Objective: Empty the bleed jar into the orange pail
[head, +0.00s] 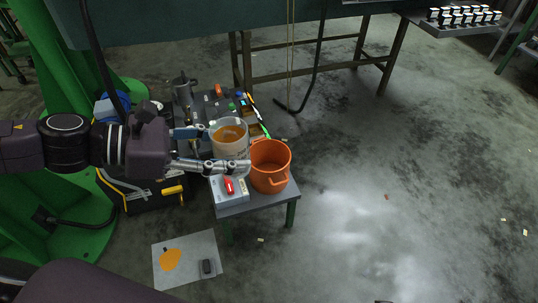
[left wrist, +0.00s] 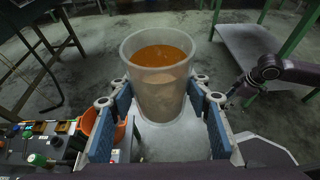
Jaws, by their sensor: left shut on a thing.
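The bleed jar (head: 231,151) is a clear, frosted vessel with orange-brown liquid in it. In the left wrist view the jar (left wrist: 160,85) stands between the blue-padded fingers, mouth up and roughly upright. My left gripper (head: 222,150) is shut on the jar. The orange pail (head: 270,167) stands on a small grey table (head: 262,203), just right of the jar in the head view. The pail (left wrist: 103,133) is partly hidden behind the left finger in the wrist view. My right gripper (left wrist: 238,92) shows small at the right of the wrist view; its jaws are unclear.
A white box with a red item (head: 230,188) is on the table in front of the jar. Tools and small parts (head: 250,110) lie behind. A sheet with an orange patch (head: 187,258) lies on the floor. The floor right of the table is mostly clear.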

